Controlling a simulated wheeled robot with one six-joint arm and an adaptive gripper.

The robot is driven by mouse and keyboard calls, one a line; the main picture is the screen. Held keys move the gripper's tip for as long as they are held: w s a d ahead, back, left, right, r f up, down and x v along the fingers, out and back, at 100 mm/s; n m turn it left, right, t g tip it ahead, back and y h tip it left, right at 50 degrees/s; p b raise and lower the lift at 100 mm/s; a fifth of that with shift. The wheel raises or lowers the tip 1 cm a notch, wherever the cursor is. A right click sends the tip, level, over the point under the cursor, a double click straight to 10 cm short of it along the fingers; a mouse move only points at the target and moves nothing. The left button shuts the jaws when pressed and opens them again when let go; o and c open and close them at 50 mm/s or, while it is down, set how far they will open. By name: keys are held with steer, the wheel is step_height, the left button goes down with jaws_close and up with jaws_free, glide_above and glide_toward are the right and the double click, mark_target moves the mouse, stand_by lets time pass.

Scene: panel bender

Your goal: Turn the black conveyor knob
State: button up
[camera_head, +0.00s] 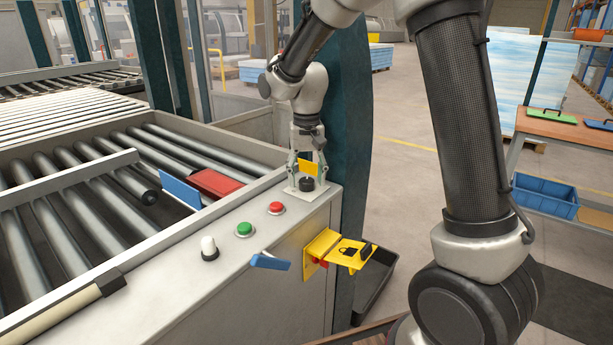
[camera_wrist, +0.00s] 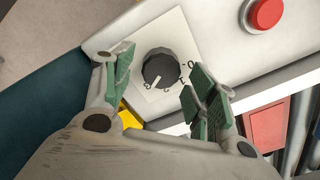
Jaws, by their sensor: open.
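The black conveyor knob (camera_head: 306,184) stands on a white label plate at the far right end of the machine's grey ledge. Part of a printed scale shows on the plate (camera_wrist: 178,28). My gripper (camera_head: 306,166) points down over the knob. In the wrist view the fingers of my gripper (camera_wrist: 162,82) are spread, one on each side of the knob, with gaps between. I cannot tell their exact height above the plate.
A red button (camera_head: 276,207), a green button (camera_head: 244,229) and a white-topped knob (camera_head: 209,247) line the ledge. A yellow bracket (camera_head: 340,253) and a blue lever (camera_head: 269,261) stick out in front. Red and blue pieces (camera_head: 215,182) lie on the rollers.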

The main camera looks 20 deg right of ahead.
mark_target(307, 179)
step_height(307, 179, up, 12)
steer(key=shift+f, duration=0.2)
stand_by(0.4)
steer(key=s+d+t, duration=0.1)
steer(key=s+d, duration=0.4)
steer(key=s, duration=0.4)
steer(key=s+d+n+t, duration=0.1)
steer(key=s+d, duration=0.3)
steer(key=s, duration=0.5)
steer(key=s+d+r+n+t, duration=0.1)
steer(key=s+d+t, duration=0.1)
steer(key=s+d, duration=0.3)
steer(key=s, duration=0.4)
steer(key=shift+d, duration=0.35)
